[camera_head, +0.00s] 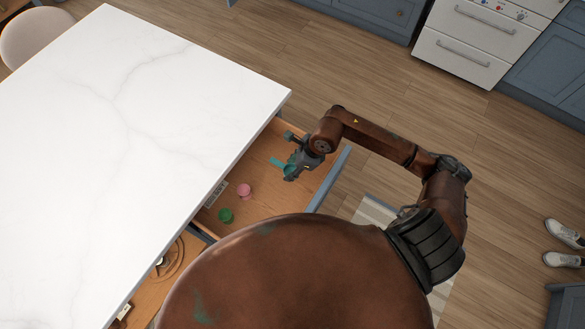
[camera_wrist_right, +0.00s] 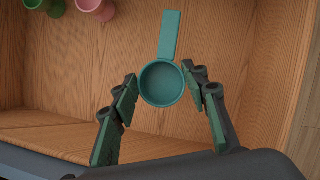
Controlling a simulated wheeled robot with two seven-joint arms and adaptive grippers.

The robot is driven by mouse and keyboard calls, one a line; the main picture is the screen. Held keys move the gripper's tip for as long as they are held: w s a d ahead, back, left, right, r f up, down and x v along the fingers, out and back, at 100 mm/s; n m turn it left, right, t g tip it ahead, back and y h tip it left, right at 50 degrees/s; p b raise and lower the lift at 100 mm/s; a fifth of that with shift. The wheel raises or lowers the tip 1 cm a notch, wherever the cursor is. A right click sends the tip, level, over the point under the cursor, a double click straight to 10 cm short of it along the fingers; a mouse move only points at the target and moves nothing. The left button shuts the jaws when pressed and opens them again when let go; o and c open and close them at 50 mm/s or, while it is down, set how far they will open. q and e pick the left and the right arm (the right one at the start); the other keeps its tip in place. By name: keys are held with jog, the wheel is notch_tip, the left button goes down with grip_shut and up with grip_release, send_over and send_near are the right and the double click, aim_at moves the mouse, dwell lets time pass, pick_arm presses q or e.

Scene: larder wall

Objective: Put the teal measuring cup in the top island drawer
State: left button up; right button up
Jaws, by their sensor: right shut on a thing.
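The teal measuring cup (camera_head: 278,162) is between the fingers of my right gripper (camera_head: 291,165), over the open top island drawer (camera_head: 325,172). In the right wrist view the cup (camera_wrist_right: 162,84) shows its round bowl from above, with its flat handle pointing to the top of the picture. The right gripper's fingers (camera_wrist_right: 159,75) close on the bowl from both sides. Bare wooden drawer floor shows around the cup; I cannot tell how high the cup is above it. My left gripper is not in view.
A pink cup (camera_head: 244,190) and a green cup (camera_head: 225,215) are in the drawer, left of the gripper. A small labelled item (camera_head: 216,193) is by the counter edge. The white island top (camera_head: 140,120) overhangs the drawer. Another open compartment (camera_head: 150,292) holds a round wooden thing.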

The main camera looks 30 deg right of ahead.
aim_at(294, 168)
jog(key=f, duration=0.1)
jog(key=w+d+f, duration=0.2)
jog(key=shift+w+f, duration=0.1)
jog(key=shift+f, duration=0.25)
notch_tip(294, 168, down, 3)
jog(key=shift+w+d+f+b, duration=0.1)
jog(key=shift+b, duration=0.3)
jog(key=o, duration=0.7)
jog(key=shift+f, duration=0.1)
jog(key=o, duration=0.5)
jog(key=shift+c, duration=0.2)
